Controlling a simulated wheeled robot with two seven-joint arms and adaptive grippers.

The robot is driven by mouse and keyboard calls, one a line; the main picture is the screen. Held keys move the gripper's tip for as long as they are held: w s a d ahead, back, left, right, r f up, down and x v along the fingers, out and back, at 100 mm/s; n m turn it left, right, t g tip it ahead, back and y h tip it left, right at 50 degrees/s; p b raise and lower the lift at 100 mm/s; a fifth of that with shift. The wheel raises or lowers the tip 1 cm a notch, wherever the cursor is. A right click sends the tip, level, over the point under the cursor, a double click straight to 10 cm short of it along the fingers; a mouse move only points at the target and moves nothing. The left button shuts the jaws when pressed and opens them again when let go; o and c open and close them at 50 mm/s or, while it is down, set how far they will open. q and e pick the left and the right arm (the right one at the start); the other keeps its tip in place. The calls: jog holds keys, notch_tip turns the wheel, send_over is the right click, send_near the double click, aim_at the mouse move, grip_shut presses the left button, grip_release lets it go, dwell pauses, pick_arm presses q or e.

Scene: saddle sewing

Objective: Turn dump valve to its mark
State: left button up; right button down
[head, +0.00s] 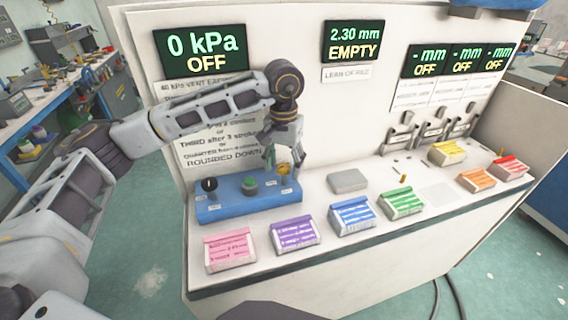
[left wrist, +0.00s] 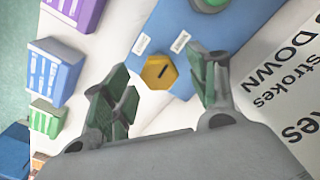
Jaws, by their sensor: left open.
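The dump valve appears to be the yellow hexagonal knob (left wrist: 158,71) with a dark slot on its top, at the end of the blue control panel (head: 235,204). In the head view the yellow knob (head: 284,169) is partly hidden by my left gripper (head: 283,158). My left gripper is open, pointing down just above the knob. In the left wrist view its green-padded fingers (left wrist: 160,88) stand apart on either side of the knob, with no clear contact. The mark for the valve cannot be made out. My right gripper is not in view.
The panel also carries a black knob (head: 209,184) and a green button (head: 249,185). Pink (head: 229,252), purple (head: 294,235), blue (head: 352,214) and green (head: 402,203) boxes stand along the bench front. A grey block (head: 347,181) lies right of the panel. Displays read "0 kPa OFF" (head: 203,52) and "2.30 mm EMPTY" (head: 355,42).

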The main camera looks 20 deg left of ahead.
aim_at(284, 166)
pick_arm(q)
notch_tip(284, 166, up, 12)
dwell(0.9)
dwell(0.3)
